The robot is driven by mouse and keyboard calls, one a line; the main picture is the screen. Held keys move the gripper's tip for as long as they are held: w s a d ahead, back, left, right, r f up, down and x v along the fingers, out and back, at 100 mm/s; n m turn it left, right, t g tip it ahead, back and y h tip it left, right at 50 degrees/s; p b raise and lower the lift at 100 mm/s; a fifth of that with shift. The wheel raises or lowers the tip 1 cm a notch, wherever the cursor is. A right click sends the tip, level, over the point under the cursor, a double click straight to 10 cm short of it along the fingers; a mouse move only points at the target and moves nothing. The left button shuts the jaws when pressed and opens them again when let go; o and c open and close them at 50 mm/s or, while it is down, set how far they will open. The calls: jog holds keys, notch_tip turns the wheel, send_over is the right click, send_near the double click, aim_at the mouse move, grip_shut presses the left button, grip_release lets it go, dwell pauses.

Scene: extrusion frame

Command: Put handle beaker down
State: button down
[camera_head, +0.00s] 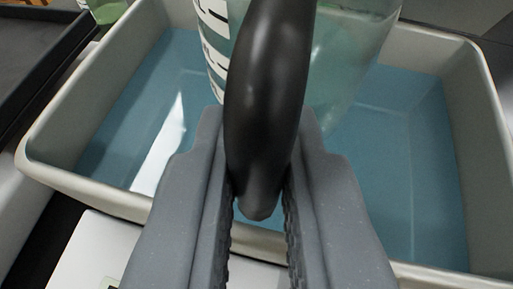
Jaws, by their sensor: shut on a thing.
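The handle beaker (345,65) is a clear, greenish vessel with black and white markings on its left side and a thick black handle (262,95). It is at the top middle of the picture, and its top is cut off by the picture edge. My gripper (261,200) is shut on the black handle, with one grey jaw on each side. The beaker is over or in a grey tray (70,125) with a blue inside. The beaker's base is hidden behind the handle and jaws, so I cannot tell whether it touches the tray floor.
The tray's raised rim runs around the beaker, with free blue floor at left and right. A black tray-like object (35,65) lies at the far left. A white surface (95,255) is in front at the lower left. Part of a greenish vessel (108,10) shows at the top left.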

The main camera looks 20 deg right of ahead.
jog(key=c, duration=1.5)
grip_release()
jog(key=shift+o, duration=0.2)
jog(key=shift+r+p, duration=0.4)
jog(key=shift+r, duration=0.3)
jog(key=b+v, duration=0.1)
jog(key=v, duration=1.1)
